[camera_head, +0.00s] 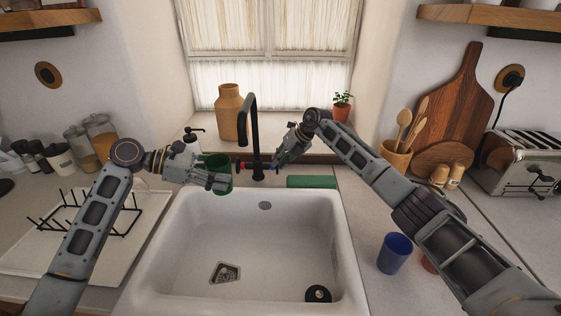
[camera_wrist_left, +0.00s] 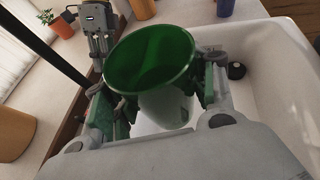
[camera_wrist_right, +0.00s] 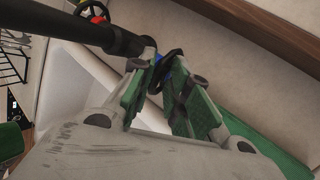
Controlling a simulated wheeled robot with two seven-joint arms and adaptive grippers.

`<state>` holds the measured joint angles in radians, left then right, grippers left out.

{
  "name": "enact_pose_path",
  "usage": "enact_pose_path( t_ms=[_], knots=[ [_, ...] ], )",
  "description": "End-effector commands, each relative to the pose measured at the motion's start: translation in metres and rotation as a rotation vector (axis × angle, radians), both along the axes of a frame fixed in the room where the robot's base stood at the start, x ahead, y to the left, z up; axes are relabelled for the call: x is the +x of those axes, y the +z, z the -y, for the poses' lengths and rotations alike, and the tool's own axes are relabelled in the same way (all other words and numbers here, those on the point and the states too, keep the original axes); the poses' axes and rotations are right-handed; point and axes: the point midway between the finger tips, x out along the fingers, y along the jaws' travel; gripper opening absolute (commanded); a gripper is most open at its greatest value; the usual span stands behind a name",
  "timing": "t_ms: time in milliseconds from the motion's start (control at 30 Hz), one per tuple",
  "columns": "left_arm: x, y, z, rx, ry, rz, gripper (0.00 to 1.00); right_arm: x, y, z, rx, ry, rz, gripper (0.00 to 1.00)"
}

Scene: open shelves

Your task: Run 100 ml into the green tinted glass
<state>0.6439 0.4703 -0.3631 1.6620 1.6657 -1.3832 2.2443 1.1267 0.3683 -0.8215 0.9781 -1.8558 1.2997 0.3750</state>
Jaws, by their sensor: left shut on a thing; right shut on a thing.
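The green tinted glass (camera_head: 217,161) is held over the back left of the sink by my left gripper (camera_head: 222,180). In the left wrist view the glass (camera_wrist_left: 150,65) stands mouth up, slightly tilted in the picture, between both fingers. No water shows inside it. The black tap (camera_head: 255,125) stands behind the sink, its spout beside the glass to the right; no stream is visible. It has a red handle (camera_wrist_right: 92,12) and a blue handle (camera_head: 272,167). My right gripper (camera_head: 281,160) is shut on the blue handle, mostly hidden between the fingertips in the right wrist view.
The white sink (camera_head: 190,250) is empty apart from a black plug (camera_head: 318,294). A green sponge (camera_head: 311,182) lies behind its rim. A blue cup (camera_head: 394,252) stands right of the sink, near my right arm. A dish rack (camera_head: 85,215) is at left.

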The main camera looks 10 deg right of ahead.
Motion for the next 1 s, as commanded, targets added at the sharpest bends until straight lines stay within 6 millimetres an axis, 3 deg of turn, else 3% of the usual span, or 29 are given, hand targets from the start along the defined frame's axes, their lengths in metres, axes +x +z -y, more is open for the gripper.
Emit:
enact_pose_path(
  t_ms=[767, 800, 900, 1000],
  knots=[
    [0.0001, 0.0010, 0.0001, -0.002, 0.001, 0.001, 0.26, 0.0015, 0.0024, -0.0016, 0.013, 0.004, -0.050, 0.00],
    [0.0001, 0.0010, 0.0001, -0.002, 0.001, 0.001, 0.26, 0.0015, 0.0025, -0.0017, 0.014, 0.003, -0.050, 0.22],
    [0.0001, 0.0010, 0.0001, -0.002, 0.001, 0.001, 0.26, 0.0016, 0.0023, -0.0014, 0.014, 0.003, -0.050, 0.35],
    [0.0001, 0.0010, 0.0001, -0.002, 0.001, 0.001, 0.26, 0.0016, 0.0020, -0.0009, 0.013, 0.002, -0.051, 0.36]
  ],
)
